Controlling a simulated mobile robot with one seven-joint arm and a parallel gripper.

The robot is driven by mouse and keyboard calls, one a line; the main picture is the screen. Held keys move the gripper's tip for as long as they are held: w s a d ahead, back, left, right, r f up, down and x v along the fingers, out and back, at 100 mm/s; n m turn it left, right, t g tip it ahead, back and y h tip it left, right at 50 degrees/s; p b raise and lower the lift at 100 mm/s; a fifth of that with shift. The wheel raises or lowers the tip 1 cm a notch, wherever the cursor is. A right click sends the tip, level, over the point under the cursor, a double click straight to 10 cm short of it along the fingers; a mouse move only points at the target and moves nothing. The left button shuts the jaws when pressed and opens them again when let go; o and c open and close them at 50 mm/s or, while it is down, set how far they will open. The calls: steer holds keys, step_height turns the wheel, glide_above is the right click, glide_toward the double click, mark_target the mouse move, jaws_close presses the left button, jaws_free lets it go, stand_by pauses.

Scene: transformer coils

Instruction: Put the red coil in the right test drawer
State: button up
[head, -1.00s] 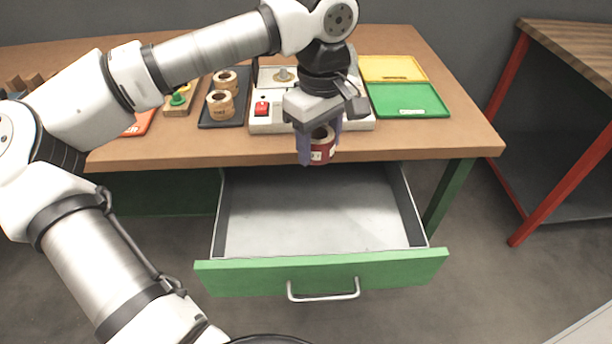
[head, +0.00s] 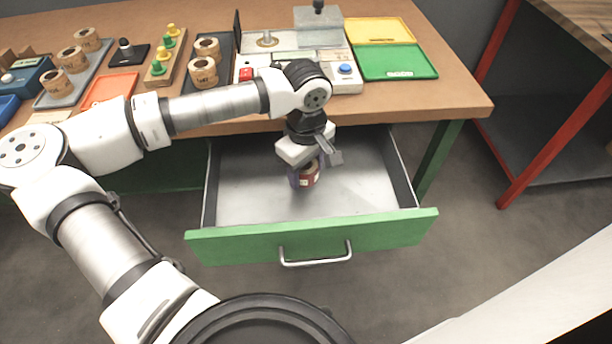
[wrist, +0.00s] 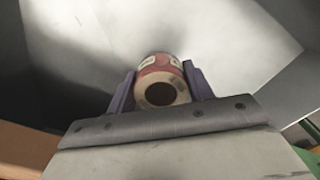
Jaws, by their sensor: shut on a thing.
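The red coil (head: 310,175) is between the fingers of my gripper (head: 304,178), which is shut on it. In the wrist view the red coil (wrist: 160,76) shows its pale round end with a dark hole, a finger on each side. The right test drawer (head: 240,190) is pulled open, with a green front, a silver handle and a bare grey floor. My gripper holds the coil inside the drawer's outline, low over its floor. I cannot tell whether the coil touches the floor.
The bench top (head: 440,97) is above and behind the drawer. On it are a test device (head: 345,84), a green tray (head: 395,62), a yellow tray (head: 378,31) and several tan coils (head: 203,73). A red-legged table (head: 556,104) stands at right. The drawer holds nothing else visible.

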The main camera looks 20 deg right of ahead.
mark_target(306, 178)
steer(key=shift+f, duration=1.45)
steer(key=shift+f+b, duration=0.2)
steer(key=shift+b, duration=0.1)
steer(key=o, duration=1.1)
steer(key=shift+r, duration=0.15)
steer(key=shift+r+p, duration=0.2)
steer(key=shift+p, duration=0.25)
step_height(306, 178, up, 12)
steer(key=shift+f, duration=0.1)
steer(key=shift+d, duration=0.1)
